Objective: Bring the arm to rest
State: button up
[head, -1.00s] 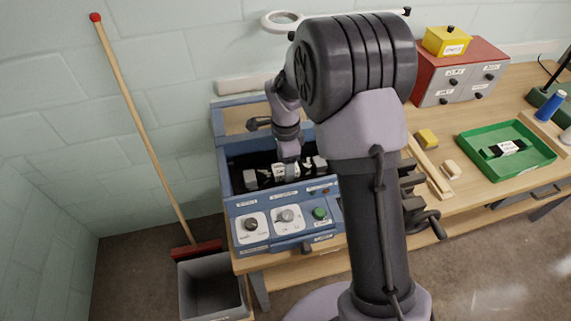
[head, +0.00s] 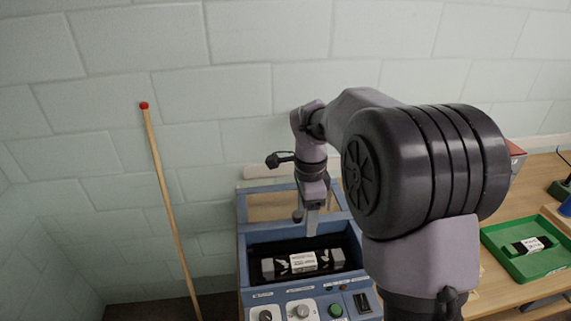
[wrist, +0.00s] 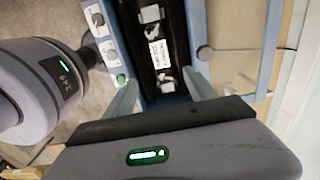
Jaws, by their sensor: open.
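My gripper (head: 312,218) hangs above the open blue machine (head: 243,275), with its fingers pointing down. In the wrist view my gripper (wrist: 162,93) shows two fingers spread apart with nothing between them. A dark part with a white label (head: 303,262) lies inside the machine's dark bay, below and apart from the fingers. The labelled part also shows in the wrist view (wrist: 159,52). My arm is bent and raised, and its large dark joint hides much of the bench to the right.
The machine's front panel carries knobs (head: 301,311) and a green button (head: 335,310). A red-tipped wooden pole (head: 165,190) leans on the wall at left. The wall behind is bare.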

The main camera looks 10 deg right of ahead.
jog(key=s+a+f+n+t+y+b, duration=0.1)
jog(key=s+n+b, duration=0.4)
jog(key=s, duration=0.7)
jog(key=s+a+f+n+t+y+b, duration=0.1)
jog(key=s+a+n+t+b, duration=0.2)
jog(key=s, duration=1)
jog(key=n+t+b, duration=0.1)
jog(key=n+b, duration=0.2)
jog(key=n, duration=0.2)
jog(key=shift+n+t+b, duration=0.3)
jog(key=shift+t, duration=0.1)
jog(key=shift+c, duration=0.3)
